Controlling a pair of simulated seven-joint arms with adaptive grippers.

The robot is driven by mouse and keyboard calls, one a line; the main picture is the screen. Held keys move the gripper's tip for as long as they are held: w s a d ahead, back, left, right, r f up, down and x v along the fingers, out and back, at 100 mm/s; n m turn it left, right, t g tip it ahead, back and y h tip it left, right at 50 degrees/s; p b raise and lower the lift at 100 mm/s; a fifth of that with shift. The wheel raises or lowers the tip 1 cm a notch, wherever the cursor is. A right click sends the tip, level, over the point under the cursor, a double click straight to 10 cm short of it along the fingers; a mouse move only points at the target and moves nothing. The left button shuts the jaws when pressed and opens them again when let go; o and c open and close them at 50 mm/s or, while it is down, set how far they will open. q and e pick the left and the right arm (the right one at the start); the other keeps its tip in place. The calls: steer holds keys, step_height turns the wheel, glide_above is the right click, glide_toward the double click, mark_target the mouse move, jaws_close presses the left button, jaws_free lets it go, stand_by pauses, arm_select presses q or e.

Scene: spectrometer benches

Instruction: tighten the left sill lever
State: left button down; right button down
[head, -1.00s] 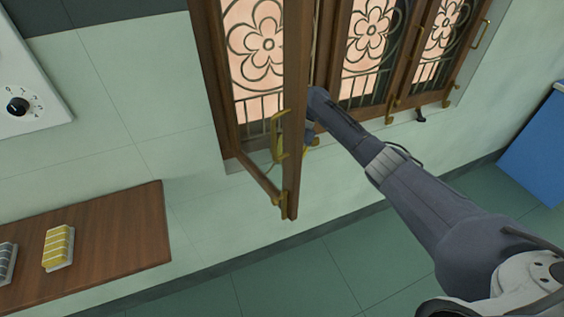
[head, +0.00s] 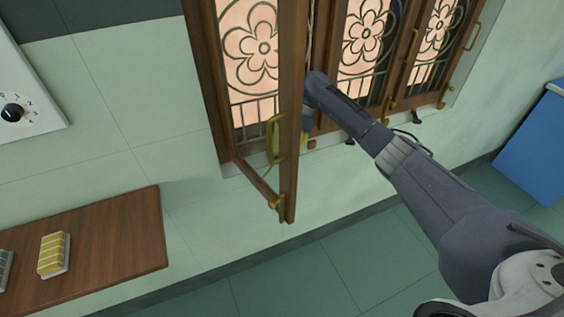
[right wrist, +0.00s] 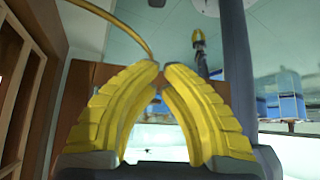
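My right arm reaches to the window, and its gripper is partly hidden behind the open wooden sash (head: 291,110) in the head view. In the right wrist view its yellow fingers (right wrist: 161,67) are shut at the tips, with nothing visible held between them. A small dark lever (head: 350,142) is on the sill right of the gripper, and another dark lever (head: 417,117) is farther right. Which is the left sill lever I cannot tell for sure; the sash hides part of the sill. My left gripper (right wrist: 198,36) is small and distant in the right wrist view, its opening unclear.
The open sash with its brass handle (head: 274,138) juts out beside my right gripper. A brown shelf (head: 110,240) with a yellow block rack (head: 54,254) is at lower left. A white dial box (head: 30,95) is on the wall. A blue cabinet (head: 535,150) stands at right.

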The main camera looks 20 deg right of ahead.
steer(key=shift+r, duration=1.75)
